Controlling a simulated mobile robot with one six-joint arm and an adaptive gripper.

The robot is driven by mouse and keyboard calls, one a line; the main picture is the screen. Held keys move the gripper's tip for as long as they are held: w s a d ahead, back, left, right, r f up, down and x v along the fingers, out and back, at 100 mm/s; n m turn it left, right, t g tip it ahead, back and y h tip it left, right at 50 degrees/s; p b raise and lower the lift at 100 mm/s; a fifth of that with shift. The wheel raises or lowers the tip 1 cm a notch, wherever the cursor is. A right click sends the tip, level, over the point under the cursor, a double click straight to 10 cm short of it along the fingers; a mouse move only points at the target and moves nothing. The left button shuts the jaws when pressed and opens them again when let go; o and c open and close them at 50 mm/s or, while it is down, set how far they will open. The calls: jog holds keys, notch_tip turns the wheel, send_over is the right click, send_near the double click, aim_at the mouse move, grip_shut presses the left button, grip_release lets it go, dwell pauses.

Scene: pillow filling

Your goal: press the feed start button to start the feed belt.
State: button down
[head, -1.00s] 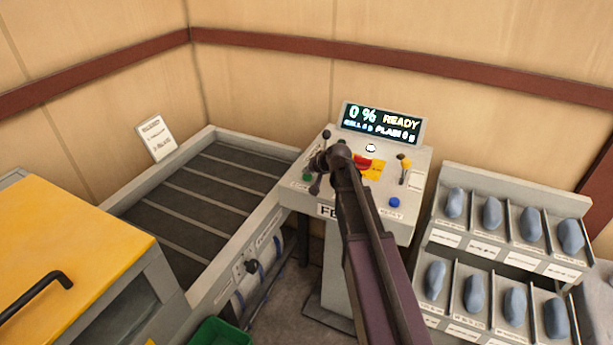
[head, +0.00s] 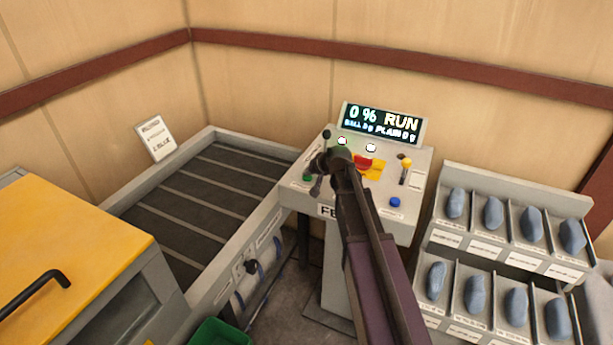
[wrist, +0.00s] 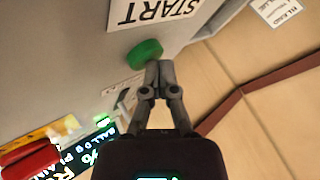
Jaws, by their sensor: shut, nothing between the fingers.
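The green feed start button (head: 307,177) is at the left of the grey control console (head: 420,180). In the wrist view the green button (wrist: 145,52) sits beside a "START" label (wrist: 155,10). My gripper (wrist: 160,66) is shut and empty, its fingertips right at the button's edge; I cannot tell whether they touch it. In the head view my gripper (head: 316,188) is beside the button, and my arm hides part of the console. The display (head: 382,122) reads "0 %" and "RUN". The feed belt (head: 205,195) lies left of the console.
A red button (head: 362,161) on a yellow plate, a blue button (head: 395,202) and a yellow-handled lever (head: 406,172) are also on the console. A rack of grey-blue pieces (head: 475,240) stands right. A yellow-topped cabinet (head: 70,245) is at left, a green bin (head: 220,332) below.

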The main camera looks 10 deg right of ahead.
jog(key=shift+r, duration=0.1)
jog(key=shift+r+p, duration=0.85)
jog(key=shift+p, duration=0.05)
notch_tip(320, 180, up, 5)
jog(key=p, duration=0.5)
dwell(0.4)
jog(key=shift+f, duration=0.1)
dwell(0.7)
jog(key=s+f+n+g+h, duration=0.1)
jog(key=s+f+g+h, duration=0.1)
jog(key=s, duration=1.2)
jog(key=s+f+n+g+h+b, duration=0.1)
jog(key=s+f+g, duration=0.3)
jog(key=s, duration=1)
jog(key=shift+s+a+f+n+g+h, duration=0.15)
jog(key=shift+s+f+n+g+h, duration=0.25)
jog(key=shift+g+h, duration=0.5)
